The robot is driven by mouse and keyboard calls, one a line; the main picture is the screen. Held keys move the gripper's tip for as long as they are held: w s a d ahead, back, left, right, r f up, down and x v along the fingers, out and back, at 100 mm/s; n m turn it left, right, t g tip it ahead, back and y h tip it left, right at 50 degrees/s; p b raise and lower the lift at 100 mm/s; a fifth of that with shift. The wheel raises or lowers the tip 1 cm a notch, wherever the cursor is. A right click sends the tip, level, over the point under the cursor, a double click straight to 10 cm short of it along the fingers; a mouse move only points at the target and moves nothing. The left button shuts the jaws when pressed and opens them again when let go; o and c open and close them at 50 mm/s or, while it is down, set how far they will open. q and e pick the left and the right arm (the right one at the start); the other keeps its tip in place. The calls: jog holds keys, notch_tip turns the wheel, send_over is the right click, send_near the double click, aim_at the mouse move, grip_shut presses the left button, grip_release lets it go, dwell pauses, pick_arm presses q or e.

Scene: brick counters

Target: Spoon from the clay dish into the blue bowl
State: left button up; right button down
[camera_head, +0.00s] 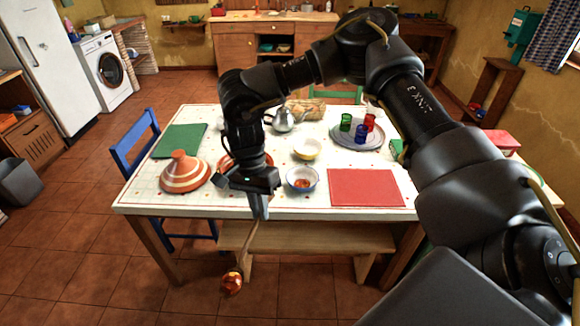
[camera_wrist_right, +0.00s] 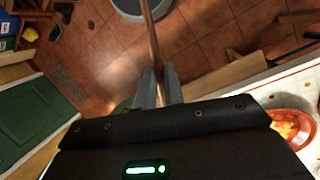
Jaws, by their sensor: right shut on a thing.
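My right gripper (camera_head: 262,212) is shut on the handle of a wooden spoon (camera_head: 231,284) in front of the table's near edge. The spoon's bowl end hangs low in the picture over the floor and looks reddish-orange. In the right wrist view the spoon handle (camera_wrist_right: 153,42) runs up between the fingers out of the frame. The clay dish (camera_head: 222,163) is mostly hidden behind my right wrist; it also shows in the right wrist view (camera_wrist_right: 304,117) with orange food in it. The blue bowl (camera_head: 302,187) stands right of my gripper with some reddish food inside. My left gripper is not in view.
A striped clay lid (camera_head: 185,174) stands left of the dish. A red mat (camera_head: 365,188) lies right of the blue bowl. Behind are a yellow bowl (camera_head: 307,153), a teapot (camera_head: 284,122) and a tray (camera_head: 345,139) with coloured glasses. A bench (camera_head: 310,238) stands in front.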

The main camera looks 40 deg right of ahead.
jog(key=w+d+f+m+t+y+p, duration=0.1)
jog(key=w+d+f+m+t, duration=0.1)
jog(key=w+m, duration=0.7)
jog(key=w+d+f+m+t+y+p, duration=0.1)
jog(key=w+d+f+m+t, duration=0.2)
jog(key=m, duration=1)
jog(key=w+d+f+m+h, duration=0.1)
jog(key=w+d+f+m, duration=0.1)
jog(key=d+m, duration=0.4)
jog(key=w+d+f+m+t+h+p, duration=0.1)
jog(key=w+d+m+h, duration=0.1)
jog(key=d+m, duration=0.4)
jog(key=shift+f+m, duration=0.35)
jog(key=shift+m, duration=1.95)
jog(key=shift+w+f, duration=0.1)
jog(key=shift+w, duration=0.05)
